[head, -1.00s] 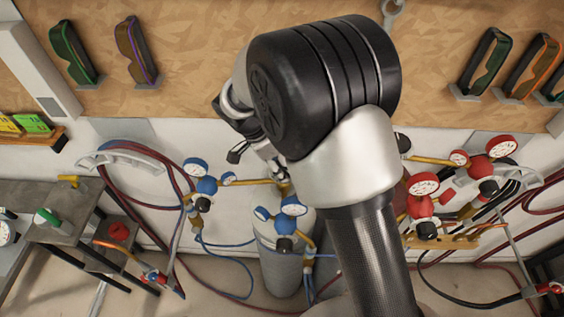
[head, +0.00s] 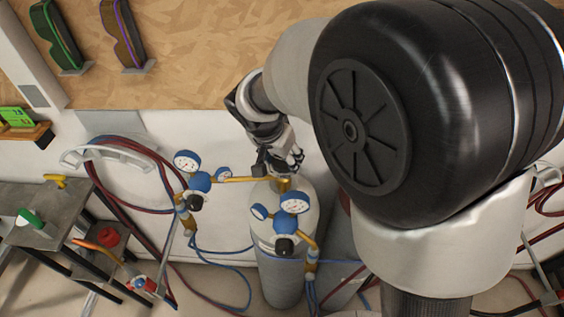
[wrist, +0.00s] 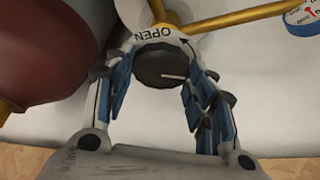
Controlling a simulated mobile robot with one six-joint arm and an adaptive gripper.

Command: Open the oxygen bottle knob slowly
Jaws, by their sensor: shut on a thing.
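The oxygen bottle (head: 279,283) is a grey cylinder standing against the white wall, with blue gauges (head: 286,225) on brass pipes at its top. The dark round knob (wrist: 163,66) shows in the wrist view, with a white ring marked "OPEN" and an arrow behind it. My gripper (wrist: 158,75) has its blue-padded fingers on both sides of the knob, shut on it. In the head view my gripper (head: 285,160) is at the top of the bottle, and the knob is hidden there.
A second blue gauge set (head: 199,182) is left of the bottle, joined by a brass pipe (head: 250,179). Hoses (head: 125,180) hang on the wall. A grey table (head: 45,200) stands at the left. A dark red rounded body (wrist: 45,50) is close beside my gripper in the wrist view.

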